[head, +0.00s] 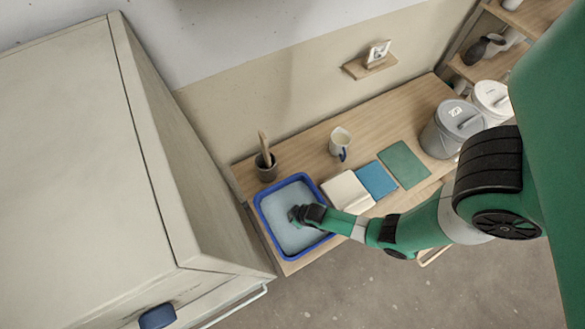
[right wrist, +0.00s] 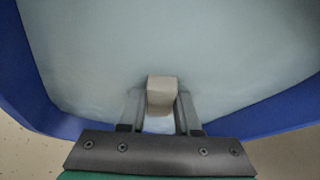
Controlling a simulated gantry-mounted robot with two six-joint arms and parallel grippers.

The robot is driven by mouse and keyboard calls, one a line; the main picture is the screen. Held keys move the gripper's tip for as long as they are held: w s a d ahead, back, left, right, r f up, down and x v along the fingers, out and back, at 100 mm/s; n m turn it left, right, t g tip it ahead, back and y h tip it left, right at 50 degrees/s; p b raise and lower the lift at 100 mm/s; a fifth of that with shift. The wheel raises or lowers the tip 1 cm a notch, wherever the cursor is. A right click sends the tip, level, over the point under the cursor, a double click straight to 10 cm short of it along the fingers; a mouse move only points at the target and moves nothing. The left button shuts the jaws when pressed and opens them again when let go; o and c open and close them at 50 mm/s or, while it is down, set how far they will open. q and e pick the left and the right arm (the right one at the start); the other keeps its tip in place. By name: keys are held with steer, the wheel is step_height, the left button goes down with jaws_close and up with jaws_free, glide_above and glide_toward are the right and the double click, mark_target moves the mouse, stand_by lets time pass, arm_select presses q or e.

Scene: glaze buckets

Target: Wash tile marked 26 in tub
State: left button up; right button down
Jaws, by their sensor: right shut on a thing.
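The blue-rimmed tub (head: 262,209) stands at the left end of the wooden counter, filled with pale, cloudy water; its blue wall also shows in the right wrist view (right wrist: 30,90). My right gripper (head: 295,214) reaches into the tub from the right. In the right wrist view its two fingers are shut on a small beige block-like piece, seen end-on, likely the tile (right wrist: 161,93). No number can be read on it. The piece is over or in the water; the exact depth cannot be told. My left gripper is not in view.
A dark pot with a wooden handle (head: 266,167) stands behind the tub, and a mug (head: 341,142) further right. A cream cloth (head: 346,190), a blue tile (head: 376,179) and a green mat (head: 404,164) lie right of the tub. A grey lidded bucket (head: 450,128) stands beyond.

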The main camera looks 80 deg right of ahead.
steer(key=shift+d, duration=0.85)
step_height(320, 180, up, 8)
steer(key=p, duration=0.7)
steer(key=shift+f, duration=0.25)
steer(key=shift+r+p, duration=0.1)
steer(key=shift+p, duration=0.2)
stand_by(1.1)
step_height(320, 180, up, 6)
steer(key=p, duration=0.6)
